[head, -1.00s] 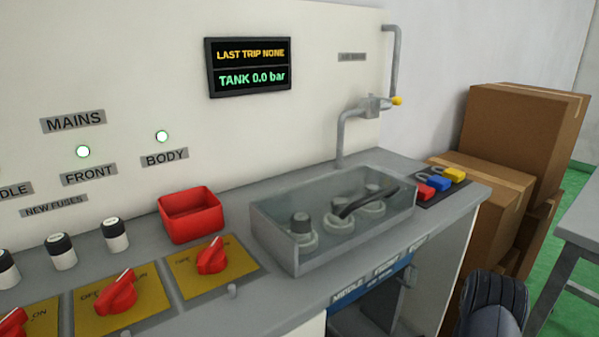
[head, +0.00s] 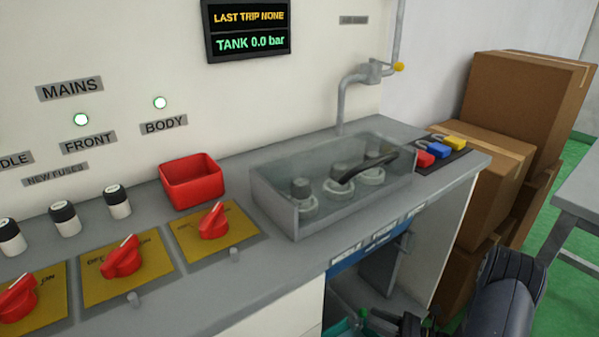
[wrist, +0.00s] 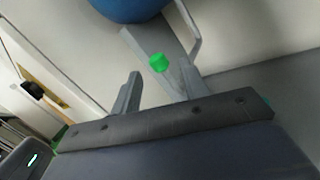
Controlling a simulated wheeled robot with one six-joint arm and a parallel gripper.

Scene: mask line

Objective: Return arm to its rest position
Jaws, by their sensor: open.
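My gripper (wrist: 160,84) shows in the wrist view with its grey fingers apart and nothing visible between them. In the head view, a dark part of my arm (head: 505,295) is at the lower right, in front of the bench. Dark and teal parts, probably of my gripper, show at the bottom edge by the open space under the bench; the fingertips are not clear there. A green piece (wrist: 158,62) and a blue rounded body (wrist: 128,8) lie beyond the fingers in the wrist view.
The bench holds red rotary switches (head: 122,257), a red bin (head: 191,182), a clear-covered box (head: 335,185) with a dark handle, and coloured padlocks (head: 438,150). Cardboard boxes (head: 515,105) stand at the right. A grey table (head: 585,205) is at the right edge.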

